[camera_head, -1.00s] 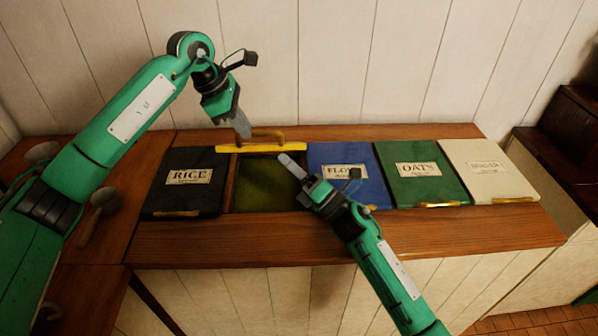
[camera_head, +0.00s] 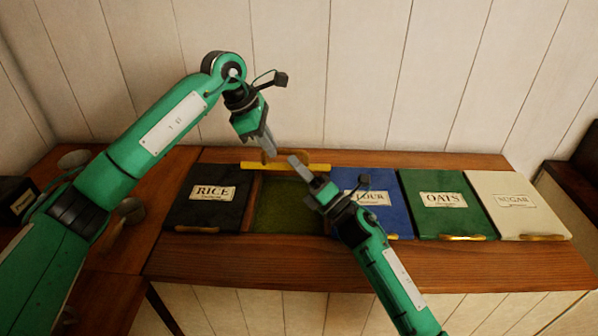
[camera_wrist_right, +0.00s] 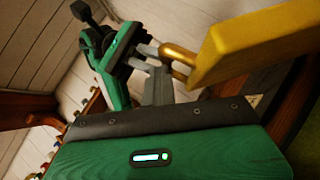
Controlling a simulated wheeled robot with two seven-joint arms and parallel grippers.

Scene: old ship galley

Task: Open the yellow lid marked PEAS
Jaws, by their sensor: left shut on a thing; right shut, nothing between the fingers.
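The yellow lid (camera_head: 312,167) stands raised at the back of its open bin (camera_head: 285,205), seen nearly edge-on; its PEAS label is hidden. The bin shows green inside. My left gripper (camera_head: 271,148) is shut on the lid's brass handle (camera_head: 264,158) at the top. My right gripper (camera_head: 296,160) is shut and empty, its tips close to the lid's edge; I cannot tell if they touch it. In the right wrist view the yellow lid (camera_wrist_right: 255,45) is tilted, with its brass handle (camera_wrist_right: 181,57) at my left gripper's fingers (camera_wrist_right: 155,52).
The black RICE lid (camera_head: 207,215) lies shut on the left. The blue FLOUR lid (camera_head: 395,215), green OATS lid (camera_head: 440,220) and white SUGAR lid (camera_head: 515,215) lie shut on the right. The wooden counter front (camera_head: 380,262) is clear. A plank wall (camera_head: 350,80) stands behind.

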